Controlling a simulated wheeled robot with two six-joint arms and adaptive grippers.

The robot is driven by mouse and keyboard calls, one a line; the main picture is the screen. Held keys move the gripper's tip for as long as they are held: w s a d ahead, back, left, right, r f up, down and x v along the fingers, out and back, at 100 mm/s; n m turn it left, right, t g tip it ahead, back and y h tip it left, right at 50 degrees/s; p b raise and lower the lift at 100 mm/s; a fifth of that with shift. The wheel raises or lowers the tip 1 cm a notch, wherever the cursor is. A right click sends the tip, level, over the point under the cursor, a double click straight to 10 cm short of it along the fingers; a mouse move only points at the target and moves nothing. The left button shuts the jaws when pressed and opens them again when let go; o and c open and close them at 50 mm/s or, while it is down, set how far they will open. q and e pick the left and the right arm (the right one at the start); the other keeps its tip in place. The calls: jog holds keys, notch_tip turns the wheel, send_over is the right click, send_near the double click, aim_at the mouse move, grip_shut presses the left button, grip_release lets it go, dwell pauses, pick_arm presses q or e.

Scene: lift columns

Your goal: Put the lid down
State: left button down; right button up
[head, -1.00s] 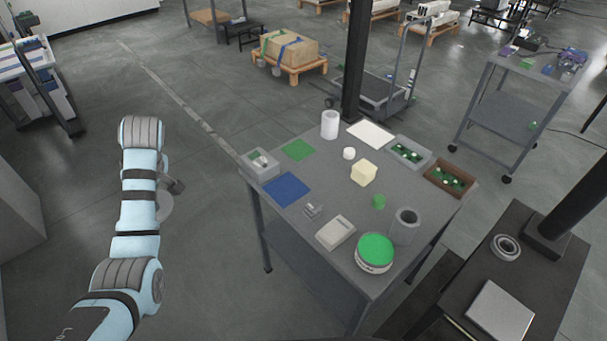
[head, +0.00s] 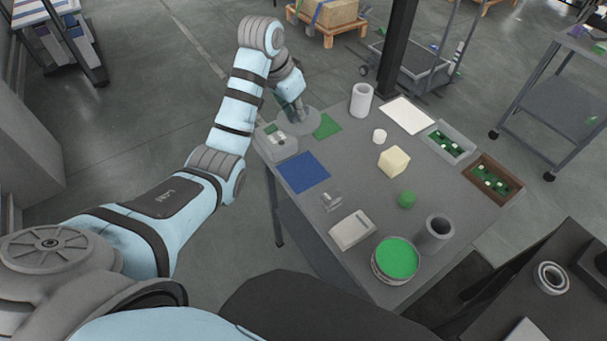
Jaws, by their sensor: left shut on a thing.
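My left gripper (head: 296,111) is at the far left corner of the grey table (head: 350,170). It is shut on a round, translucent grey lid (head: 309,125). The lid looks roughly level and overlaps the near-left part of a green mat (head: 328,126) in the head view. I cannot tell whether it touches the mat or table. A small light grey box (head: 284,148) with something in its top is just in front of the lid. My right gripper is not in view.
A blue mat (head: 302,172), white cylinder (head: 361,100), white sheet (head: 408,115), cream block (head: 394,161) and green ball (head: 407,199) are on the table. A green-topped round tub (head: 397,259) and grey cylinder (head: 434,233) stand nearer. Bare tabletop lies around the middle.

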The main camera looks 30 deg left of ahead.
pick_arm(q)
jog(key=shift+w+d+f+m, duration=0.15)
jog(key=shift+w+d+m, duration=0.15)
jog(key=shift+m, duration=0.5)
jog(key=shift+h, duration=0.3)
notch_tip(320, 180, down, 20)
jog(key=b, duration=0.3)
jog(key=shift+s+d+r, duration=0.1)
jog(key=shift+d+r, duration=0.05)
jog(key=shift+r, duration=0.05)
jog(key=c, duration=1.6)
grip_release()
jog(key=shift+r, duration=0.1)
jog(key=p+v, duration=0.3)
jog(key=v, duration=0.9)
jog(key=shift+r, duration=0.1)
